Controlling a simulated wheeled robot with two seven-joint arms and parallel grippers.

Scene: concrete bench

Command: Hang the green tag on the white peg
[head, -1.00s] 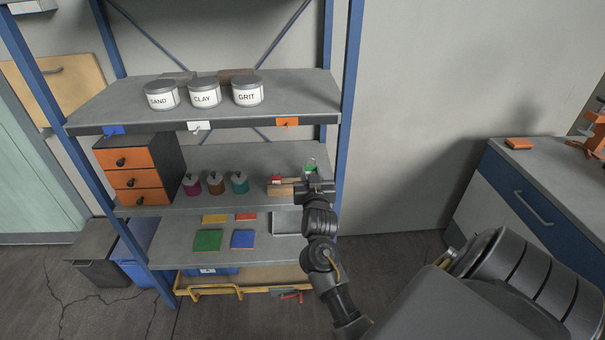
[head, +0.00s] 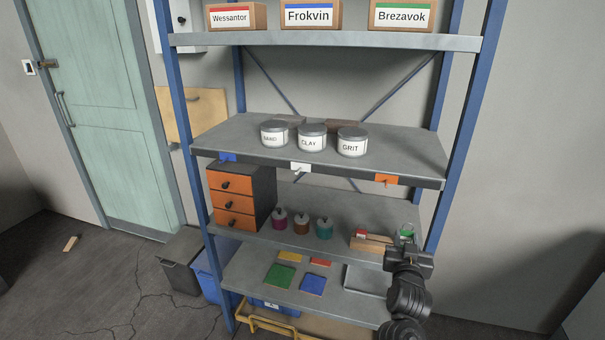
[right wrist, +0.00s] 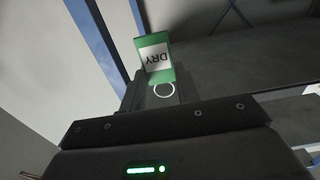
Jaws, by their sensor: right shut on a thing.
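The green tag (right wrist: 155,58) has a white label reading DRY, upside down in the right wrist view, with a ring at its end nearest the gripper. My right gripper (right wrist: 158,98) is shut on it at the ring end. In the head view the tag (head: 406,233) shows small above my right gripper (head: 408,244), at the right end of the middle shelf. The white peg (head: 300,168) is on the front edge of the shelf above, well to the left of the gripper and higher. It is empty. My left gripper is out of view.
A blue peg (head: 228,157) and an orange peg (head: 387,180) flank the white one. Labelled tins (head: 312,138) stand above. A blue upright (head: 466,130) stands at right.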

